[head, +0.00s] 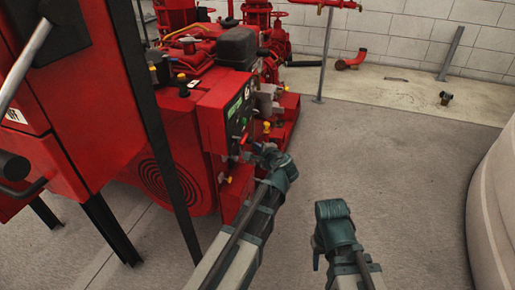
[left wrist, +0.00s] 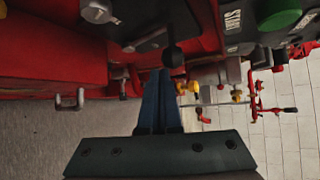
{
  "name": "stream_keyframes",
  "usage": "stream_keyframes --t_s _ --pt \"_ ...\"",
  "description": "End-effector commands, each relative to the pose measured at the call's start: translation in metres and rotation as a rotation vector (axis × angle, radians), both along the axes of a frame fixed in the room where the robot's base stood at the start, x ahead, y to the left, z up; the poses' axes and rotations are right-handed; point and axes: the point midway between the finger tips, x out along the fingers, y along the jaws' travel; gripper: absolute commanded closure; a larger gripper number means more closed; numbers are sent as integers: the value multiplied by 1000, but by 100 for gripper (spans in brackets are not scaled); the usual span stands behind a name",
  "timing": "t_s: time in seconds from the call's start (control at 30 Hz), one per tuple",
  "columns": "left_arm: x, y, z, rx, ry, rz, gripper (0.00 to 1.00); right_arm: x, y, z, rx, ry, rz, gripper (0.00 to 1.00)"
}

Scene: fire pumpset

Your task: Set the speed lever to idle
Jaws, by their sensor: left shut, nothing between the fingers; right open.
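My left gripper (head: 262,152) is at the lower front of the red engine's control panel (head: 238,106) in the head view. In the left wrist view its blue fingers (left wrist: 161,74) are shut with nothing between them. A black ball knob (left wrist: 173,56), which looks like the end of the speed lever, is just beyond the fingertips. I cannot tell whether they touch it. The lever's setting cannot be read. My right gripper (head: 331,208) is open and empty, over the floor right of the engine; its fingertips are mostly hidden.
A red cabinet (head: 85,120) on black legs stands at the left. A green button (left wrist: 280,20) is on the panel near the lever. A pale rounded tank (head: 495,200) is at the right edge. The grey floor (head: 400,150) between engine and tank is clear.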

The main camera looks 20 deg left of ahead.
Motion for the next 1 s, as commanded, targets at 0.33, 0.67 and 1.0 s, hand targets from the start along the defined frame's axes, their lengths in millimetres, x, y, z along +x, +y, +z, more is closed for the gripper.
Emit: stream_keyframes --t_s 0.33,0.67,1.0 --pt "13 -1 -4 0 0 0 100 0 0 -3 0 0 0 50" --pt "15 0 -4 0 0 0 100 0 0 -4 0 0 0 50" --pt "43 -6 -16 1 -1 1 100 0 0 -16 0 -1 0 50"
